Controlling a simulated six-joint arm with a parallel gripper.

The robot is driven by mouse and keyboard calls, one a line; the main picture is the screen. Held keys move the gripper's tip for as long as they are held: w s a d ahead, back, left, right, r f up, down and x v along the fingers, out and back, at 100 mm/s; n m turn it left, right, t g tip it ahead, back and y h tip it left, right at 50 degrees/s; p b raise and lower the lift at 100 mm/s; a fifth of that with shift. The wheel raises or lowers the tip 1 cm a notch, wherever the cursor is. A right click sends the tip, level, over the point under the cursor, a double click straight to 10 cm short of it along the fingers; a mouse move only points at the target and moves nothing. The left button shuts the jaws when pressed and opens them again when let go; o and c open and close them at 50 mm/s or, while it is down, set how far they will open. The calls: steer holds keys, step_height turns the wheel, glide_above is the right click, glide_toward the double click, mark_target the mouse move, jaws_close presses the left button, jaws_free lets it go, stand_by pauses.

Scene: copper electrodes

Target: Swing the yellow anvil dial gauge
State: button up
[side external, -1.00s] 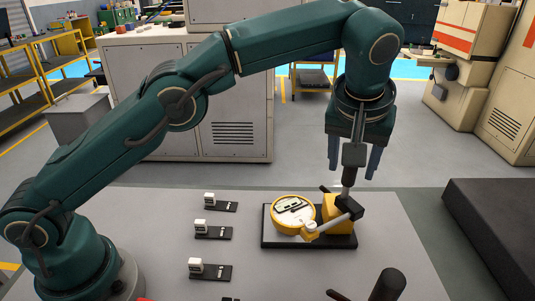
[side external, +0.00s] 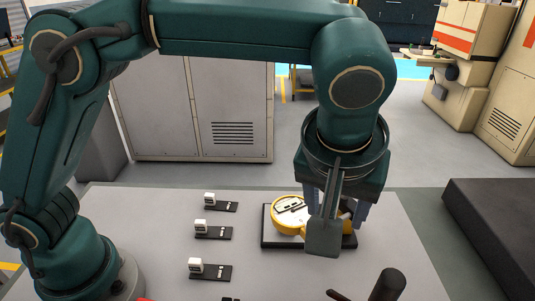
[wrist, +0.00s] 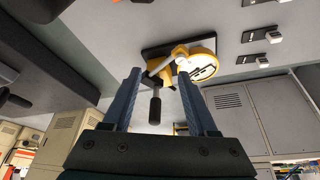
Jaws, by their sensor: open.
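The yellow dial gauge (side external: 287,222) has a round face and sits on a dark base plate (side external: 286,245). It also shows in the wrist view (wrist: 203,62), with a light arm and a yellow block on the plate. A dark-gripped upright handle (wrist: 155,108) rises from it and shows between my fingers in the wrist view. My gripper (side external: 335,222) is open, its fingers pointing down over the right part of the gauge. A grey bracket of mine hides that part in the side view. I cannot tell whether a finger touches the handle.
Several small dark plates with white blocks (side external: 200,226) stand on the grey table (side external: 150,215) left of the gauge. A black cylinder (side external: 388,285) stands at the front right. A dark block (side external: 495,225) lies to the right. The table between these plates and the gauge is clear.

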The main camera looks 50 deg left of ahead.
steer(key=shift+s, duration=0.15)
steer(key=shift+s, duration=0.1)
steer(key=c, duration=0.7)
steer(key=w+a+r+n, duration=0.1)
steer(key=a+n, duration=0.1)
steer(key=a, duration=0.2)
steer(key=w+a+r+n+g+y, duration=0.1)
steer(key=w+a+n, duration=0.1)
steer(key=a+n, duration=0.1)
steer(key=w+a+r+n+g, duration=0.1)
steer(key=a+n, duration=0.1)
steer(key=a, duration=0.4)
steer(key=shift+w+r+n+y, duration=0.25)
steer(key=shift+r+n+y, duration=0.05)
steer(key=shift+r+n, duration=0.1)
jaws_close()
steer(key=f, duration=0.9)
steer(key=shift+w+a+f, duration=0.15)
steer(key=shift+a+f, duration=0.05)
steer(key=shift+a, duration=0.05)
steer(key=shift+s+d, duration=0.3)
steer(key=shift+d, duration=0.2)
steer(key=shift+s+d+n+g, duration=0.3)
steer(key=shift+n, duration=0.1)
